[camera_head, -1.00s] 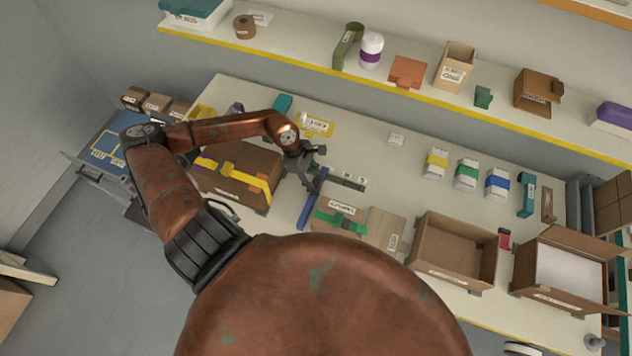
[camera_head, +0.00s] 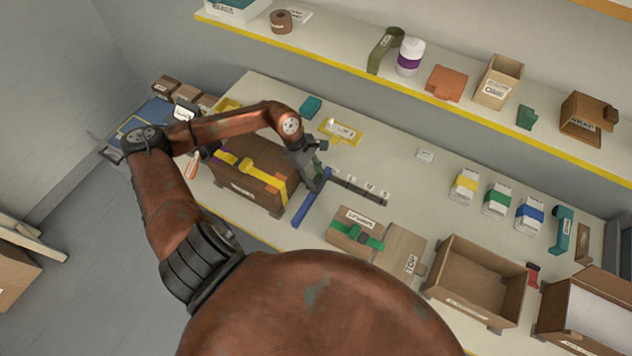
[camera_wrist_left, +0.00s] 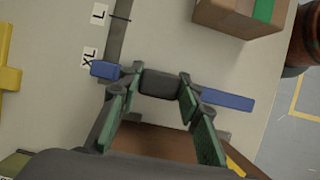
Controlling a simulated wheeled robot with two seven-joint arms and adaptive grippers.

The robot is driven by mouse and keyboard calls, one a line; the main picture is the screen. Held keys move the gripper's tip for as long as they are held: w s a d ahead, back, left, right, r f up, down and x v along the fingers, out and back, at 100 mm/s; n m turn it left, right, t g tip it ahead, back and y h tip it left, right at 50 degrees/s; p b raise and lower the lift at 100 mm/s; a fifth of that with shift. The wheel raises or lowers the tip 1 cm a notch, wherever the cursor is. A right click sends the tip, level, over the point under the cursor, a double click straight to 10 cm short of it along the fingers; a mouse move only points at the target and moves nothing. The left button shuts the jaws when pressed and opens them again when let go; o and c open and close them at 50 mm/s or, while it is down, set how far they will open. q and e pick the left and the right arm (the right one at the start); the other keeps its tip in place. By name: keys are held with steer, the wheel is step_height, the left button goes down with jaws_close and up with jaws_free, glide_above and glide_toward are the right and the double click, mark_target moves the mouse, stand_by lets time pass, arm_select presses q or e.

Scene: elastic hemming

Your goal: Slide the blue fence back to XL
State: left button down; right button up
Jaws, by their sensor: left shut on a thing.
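The blue fence (camera_head: 309,203) is a long bar lying across the dark rail (camera_head: 358,190) at the rail's left end. In the left wrist view the fence (camera_wrist_left: 230,101) runs behind my gripper, and its left end sits beside the XL label (camera_wrist_left: 89,57). The L label (camera_wrist_left: 99,14) is farther along the rail. My left gripper (camera_head: 317,182) is at the fence; in the left wrist view its green-padded fingers (camera_wrist_left: 159,84) close on the fence's dark grip block. The fingers hide part of the fence. My right gripper is not in view.
A brown box with yellow strap (camera_head: 250,178) stands close left of the fence. A small green-strapped box (camera_head: 345,237) lies to the right, beside a flat cardboard piece (camera_head: 405,249). An open box (camera_head: 478,280) is farther right. The bench behind the rail is mostly clear.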

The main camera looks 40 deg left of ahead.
arm_select(q)
steer(key=c, duration=1.6)
jaws_free()
steer(key=shift+a, duration=0.3)
steer(key=shift+o, duration=1.1)
steer(key=shift+d, duration=0.1)
steer(key=v, duration=1.2)
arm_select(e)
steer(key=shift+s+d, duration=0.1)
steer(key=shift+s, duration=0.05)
arm_select(q)
steer(key=shift+d, duration=0.1)
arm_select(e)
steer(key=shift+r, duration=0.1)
